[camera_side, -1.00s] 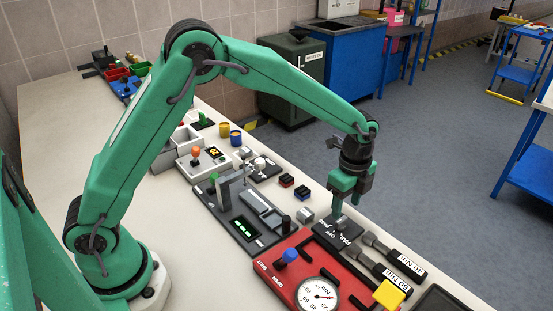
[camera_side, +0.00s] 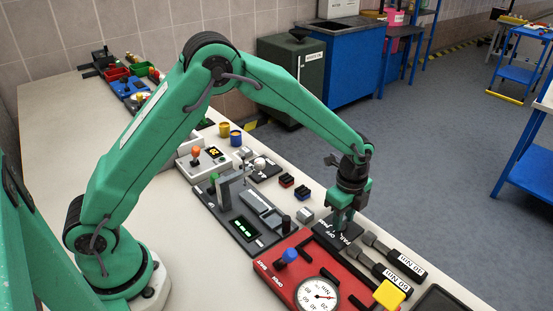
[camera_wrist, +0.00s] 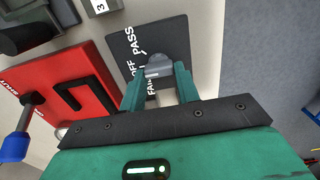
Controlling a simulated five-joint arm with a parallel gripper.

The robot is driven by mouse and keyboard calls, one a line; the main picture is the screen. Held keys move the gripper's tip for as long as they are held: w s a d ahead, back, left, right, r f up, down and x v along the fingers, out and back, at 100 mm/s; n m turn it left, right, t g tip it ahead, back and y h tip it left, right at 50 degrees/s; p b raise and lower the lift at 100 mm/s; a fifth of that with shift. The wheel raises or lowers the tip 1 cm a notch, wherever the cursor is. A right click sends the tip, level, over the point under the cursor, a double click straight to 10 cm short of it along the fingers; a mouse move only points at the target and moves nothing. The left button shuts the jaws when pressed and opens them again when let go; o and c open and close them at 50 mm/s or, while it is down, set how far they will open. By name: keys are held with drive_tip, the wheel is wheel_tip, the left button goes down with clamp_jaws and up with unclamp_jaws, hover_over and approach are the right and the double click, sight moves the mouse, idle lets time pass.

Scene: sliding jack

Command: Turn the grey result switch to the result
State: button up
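The grey result switch (camera_wrist: 158,64) sits on a dark panel (camera_wrist: 122,46) lettered OFF, PASS and FAIL in the wrist view. The FAIL lettering is partly covered by my gripper. My gripper (camera_wrist: 160,78) points down at the switch, with its two green fingers apart, one on each side of the grey knob. Narrow gaps seem to show between knob and fingers; contact is not clear. In the side view my gripper (camera_side: 341,225) is low over the panel (camera_side: 325,236) and hides the knob.
A red tester with a round dial (camera_side: 318,295) and blue knob (camera_side: 289,256) lies beside the panel. Torque-labelled dark tools (camera_side: 385,253) lie on the other side. A grey slotted fixture (camera_side: 238,215) and small blocks (camera_side: 303,193) stand behind.

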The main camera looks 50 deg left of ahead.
drive_tip(key=shift+c, duration=0.5)
drive_tip(key=shift+n, duration=0.4)
drive_tip(key=n, duration=0.4)
drive_tip(key=shift+w, duration=0.1)
drive_tip(key=n, duration=0.5)
drive_tip(key=shift+w+a, duration=0.1)
drive_tip(key=shift+r, duration=0.1)
drive_tip(key=o, duration=1)
